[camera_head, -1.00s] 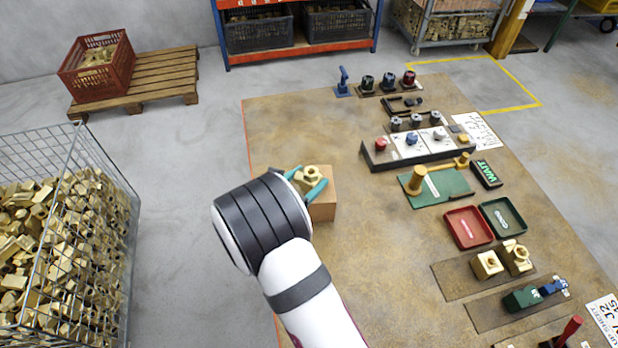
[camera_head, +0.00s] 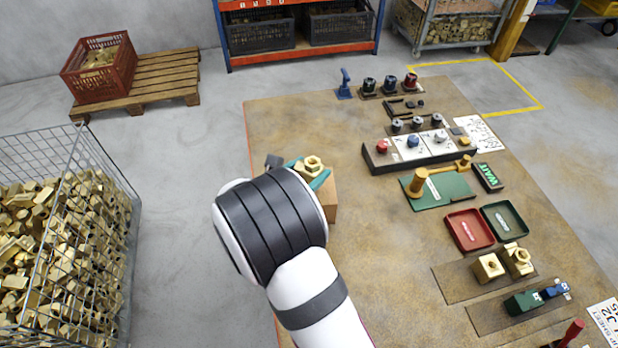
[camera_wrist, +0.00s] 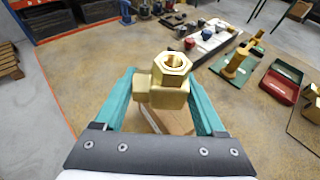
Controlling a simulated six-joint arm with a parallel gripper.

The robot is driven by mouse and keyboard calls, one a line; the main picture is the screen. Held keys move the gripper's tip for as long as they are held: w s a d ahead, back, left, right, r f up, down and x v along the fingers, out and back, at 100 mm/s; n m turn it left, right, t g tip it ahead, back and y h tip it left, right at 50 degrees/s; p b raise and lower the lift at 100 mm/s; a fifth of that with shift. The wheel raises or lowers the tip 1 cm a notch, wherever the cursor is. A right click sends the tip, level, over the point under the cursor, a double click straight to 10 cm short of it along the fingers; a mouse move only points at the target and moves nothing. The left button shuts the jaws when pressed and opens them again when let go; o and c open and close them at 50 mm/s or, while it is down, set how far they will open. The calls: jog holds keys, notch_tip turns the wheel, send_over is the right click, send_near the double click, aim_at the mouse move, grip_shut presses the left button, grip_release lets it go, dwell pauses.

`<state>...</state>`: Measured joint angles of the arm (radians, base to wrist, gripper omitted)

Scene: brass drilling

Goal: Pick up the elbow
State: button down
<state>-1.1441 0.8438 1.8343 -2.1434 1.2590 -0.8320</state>
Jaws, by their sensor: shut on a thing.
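The brass elbow (camera_head: 312,165) is between the green jaws of my gripper (camera_head: 308,174), which are shut on it. In the wrist view the elbow (camera_wrist: 170,82) has its round threaded opening facing up, with one green finger on each side of my gripper (camera_wrist: 165,98). A tan block-shaped box (camera_head: 329,195) is directly below the elbow. The wrist view shows the box (camera_wrist: 172,121) under the elbow too; whether the elbow still touches it, I cannot tell. My wrist hides part of the box in the head view.
Right of the box the tabletop (camera_head: 365,240) is bare. Beyond are a sample rack (camera_head: 375,163), a green plate fixture (camera_head: 445,193), a red tray (camera_head: 470,230) and a green tray (camera_head: 504,220). A wire cage of brass parts (camera_head: 60,250) stands on the floor at the left.

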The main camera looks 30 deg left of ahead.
aim_at(323, 167)
jog(key=w+d+r, duration=0.2)
jog(key=d+r, duration=0.2)
jog(key=d, duration=0.3)
jog(key=w+d+r, duration=0.2)
jog(key=d+r, duration=0.1)
jog(key=d, duration=0.3)
jog(key=a+f, duration=0.2)
jog(key=a, duration=0.1)
jog(key=s+a+f, duration=0.1)
jog(key=a+f, duration=0.1)
jog(key=a, duration=0.2)
jog(key=s+a+f, duration=0.1)
jog(key=a+f, duration=0.1)
jog(key=a, duration=0.1)
jog(key=shift+a+f, duration=0.45)
jog(key=shift+f, duration=1.9)
jog(key=shift+f, duration=0.1)
grip_release()
